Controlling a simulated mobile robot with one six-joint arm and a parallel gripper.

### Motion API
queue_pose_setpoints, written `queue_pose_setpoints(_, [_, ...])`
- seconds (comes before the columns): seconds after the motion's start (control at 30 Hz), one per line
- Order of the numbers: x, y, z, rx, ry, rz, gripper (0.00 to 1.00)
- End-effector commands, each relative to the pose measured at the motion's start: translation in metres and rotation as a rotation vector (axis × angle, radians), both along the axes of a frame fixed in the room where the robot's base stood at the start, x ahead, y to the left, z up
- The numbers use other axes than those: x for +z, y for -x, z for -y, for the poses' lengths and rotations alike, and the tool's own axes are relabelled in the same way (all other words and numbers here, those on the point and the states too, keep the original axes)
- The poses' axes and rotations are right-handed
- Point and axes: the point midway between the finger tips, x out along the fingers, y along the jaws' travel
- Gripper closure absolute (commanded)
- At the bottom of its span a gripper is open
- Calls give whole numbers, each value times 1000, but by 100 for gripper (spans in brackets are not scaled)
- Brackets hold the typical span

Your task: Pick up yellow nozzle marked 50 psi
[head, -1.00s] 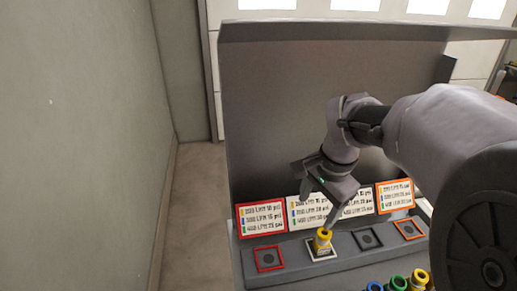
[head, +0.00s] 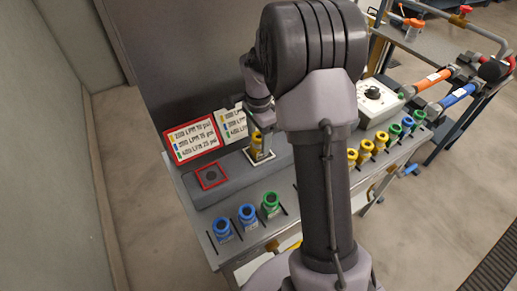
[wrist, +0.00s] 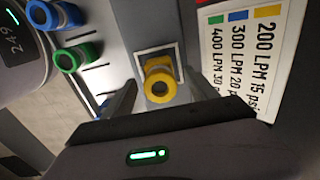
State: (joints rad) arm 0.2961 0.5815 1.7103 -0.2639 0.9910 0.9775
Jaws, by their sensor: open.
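A yellow nozzle (head: 258,143) stands in the white-framed slot (head: 263,157) of the grey panel; the wrist view shows it end-on (wrist: 159,80). Its own marking cannot be read. My gripper (head: 258,122) is open just above it. In the wrist view the two fingers of my gripper (wrist: 158,95) are spread on either side of the nozzle, with no visible grip. Three other yellow nozzles (head: 366,147) stand at the right of the bench, their markings too small to read.
A red-framed slot (head: 211,177) is empty. Blue nozzles (head: 221,228) and a green nozzle (head: 271,204) stand in front. A label board (wrist: 247,58) rises close beside the nozzle. A control box (head: 376,97) and hoses (head: 450,95) are at right.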

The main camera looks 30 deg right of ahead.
Motion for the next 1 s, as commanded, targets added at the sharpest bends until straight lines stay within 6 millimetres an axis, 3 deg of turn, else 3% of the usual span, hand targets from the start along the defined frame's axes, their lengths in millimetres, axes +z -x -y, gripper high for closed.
queue_pose_setpoints(0.03, [-15, 1, 0, 0, -1, -3, 33])
queue_pose_setpoints(0.17, [-41, 1, 0, 1, -1, -3, 33])
queue_pose_setpoints(0.37, [-41, 0, 1, 1, 0, -1, 33])
queue_pose_setpoints(0.73, [-40, 0, 1, 1, 0, -1, 100])
queue_pose_setpoints(1.0, [-39, 0, 1, 1, 0, 0, 100])
